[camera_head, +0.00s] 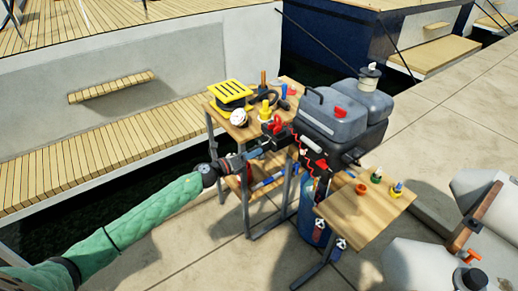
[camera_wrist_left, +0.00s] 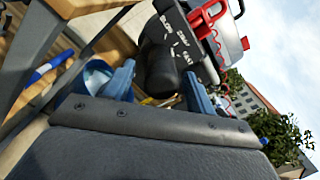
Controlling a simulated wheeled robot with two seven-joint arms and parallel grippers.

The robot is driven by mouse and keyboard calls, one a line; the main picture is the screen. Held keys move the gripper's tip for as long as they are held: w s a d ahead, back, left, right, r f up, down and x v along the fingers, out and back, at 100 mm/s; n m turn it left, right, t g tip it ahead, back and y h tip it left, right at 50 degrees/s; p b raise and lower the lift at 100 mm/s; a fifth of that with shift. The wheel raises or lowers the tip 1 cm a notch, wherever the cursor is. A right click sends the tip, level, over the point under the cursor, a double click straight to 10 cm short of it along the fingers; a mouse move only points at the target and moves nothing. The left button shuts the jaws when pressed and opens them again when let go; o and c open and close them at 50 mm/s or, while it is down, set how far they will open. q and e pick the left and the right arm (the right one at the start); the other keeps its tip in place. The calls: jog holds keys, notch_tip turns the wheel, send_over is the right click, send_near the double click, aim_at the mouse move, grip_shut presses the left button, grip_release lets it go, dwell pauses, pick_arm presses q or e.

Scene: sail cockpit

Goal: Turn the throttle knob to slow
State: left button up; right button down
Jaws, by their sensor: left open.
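The grey outboard motor (camera_head: 335,112) stands between two wooden work surfaces in the head view. A black control arm with a red part (camera_head: 275,125) reaches from it toward my left gripper (camera_head: 254,153). In the left wrist view a dark rounded knob (camera_wrist_left: 163,76) lies between the two blue fingers of my left gripper (camera_wrist_left: 160,88). The jaws are open around its end; I cannot tell whether they touch it. A dark plate with white markings (camera_wrist_left: 181,42) and a red lever (camera_wrist_left: 205,22) sit just beyond the knob. The knob's setting cannot be read. My right gripper is not in view.
A yellow slatted box (camera_head: 231,95) and several small items crowd the left wooden table (camera_head: 222,121). The right wooden table (camera_head: 368,213) holds small coloured fittings. Table legs and a blue rod (camera_head: 268,180) are close below my left gripper. Open paving lies in front.

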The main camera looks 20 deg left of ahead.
pick_arm(q)
jog(key=shift+p+x, duration=0.4)
jog(key=shift+x, duration=1.5)
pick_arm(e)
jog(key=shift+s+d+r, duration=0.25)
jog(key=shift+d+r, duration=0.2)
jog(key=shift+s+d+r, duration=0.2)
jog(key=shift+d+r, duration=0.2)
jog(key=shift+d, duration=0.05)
pick_arm(q)
jog(key=shift+c, duration=0.3)
jog(key=c, duration=0.9)
